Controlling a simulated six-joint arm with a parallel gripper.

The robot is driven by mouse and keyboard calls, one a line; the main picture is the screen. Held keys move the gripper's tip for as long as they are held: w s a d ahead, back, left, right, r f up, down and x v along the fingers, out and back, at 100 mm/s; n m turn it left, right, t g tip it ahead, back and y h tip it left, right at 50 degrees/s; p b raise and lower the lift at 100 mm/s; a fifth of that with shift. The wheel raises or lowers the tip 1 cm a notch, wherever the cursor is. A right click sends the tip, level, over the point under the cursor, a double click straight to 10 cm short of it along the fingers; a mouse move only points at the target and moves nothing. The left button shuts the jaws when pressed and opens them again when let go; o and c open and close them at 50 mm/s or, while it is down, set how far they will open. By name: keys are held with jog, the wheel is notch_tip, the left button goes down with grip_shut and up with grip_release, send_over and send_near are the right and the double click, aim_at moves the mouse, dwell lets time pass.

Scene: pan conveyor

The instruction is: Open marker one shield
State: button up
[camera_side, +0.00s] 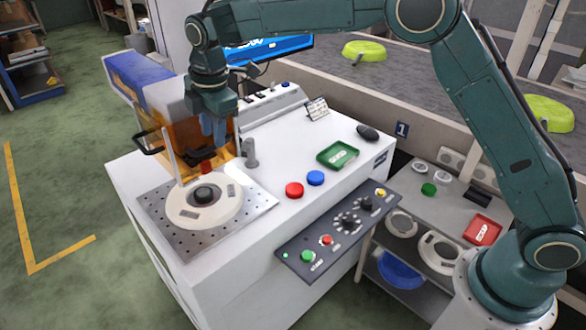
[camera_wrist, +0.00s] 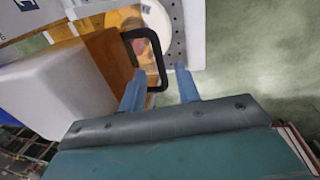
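The marker (camera_side: 135,75) has an orange see-through shield (camera_side: 178,135) at its front, by the perforated plate. A black U-shaped handle (camera_side: 150,150) sticks out from the shield. My gripper (camera_side: 212,132) points down close to the shield, right of the handle in the side view. In the wrist view the gripper (camera_wrist: 160,80) is open, with its two blue fingers apart. The handle (camera_wrist: 158,60) shows there, its near end appearing between the fingertips. I cannot tell whether they touch. The orange shield (camera_wrist: 125,20) shows beyond it.
A round white fixture (camera_side: 185,213) with a dark centre sits on the perforated plate (camera_side: 240,220). Red (camera_side: 294,190) and blue (camera_side: 316,178) caps and a green tray (camera_side: 338,155) lie on the white bench. A control panel (camera_side: 335,235) hangs at its front. Pans (camera_side: 363,50) lie on the conveyor behind.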

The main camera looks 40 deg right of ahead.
notch_tip(320, 180, up, 12)
jog(key=s, duration=0.2)
jog(key=shift+f, duration=0.2)
jog(key=shift+s, duration=0.1)
jog(key=shift+r, duration=0.1)
dwell(0.4)
jog(key=s+d+r+m+t, duration=0.1)
jog(key=s+d+r+m, duration=0.2)
jog(key=s+d+m, duration=0.35)
jog(key=s+d+r+m+t, duration=0.1)
jog(key=s+d+r+m, duration=0.2)
jog(key=s+d, duration=0.65)
jog(key=s+d+f+m, duration=0.2)
jog(key=s+f+m, duration=0.2)
jog(key=s, duration=0.6)
jog(key=s+d+f+m+t, duration=0.1)
jog(key=s+f+m, duration=0.3)
jog(key=s, duration=0.6)
notch_tip(320, 180, down, 2)
jog(key=shift+d+f+m+t, duration=0.15)
jog(key=shift+d+m+t, duration=0.2)
jog(key=shift+d, duration=0.1)
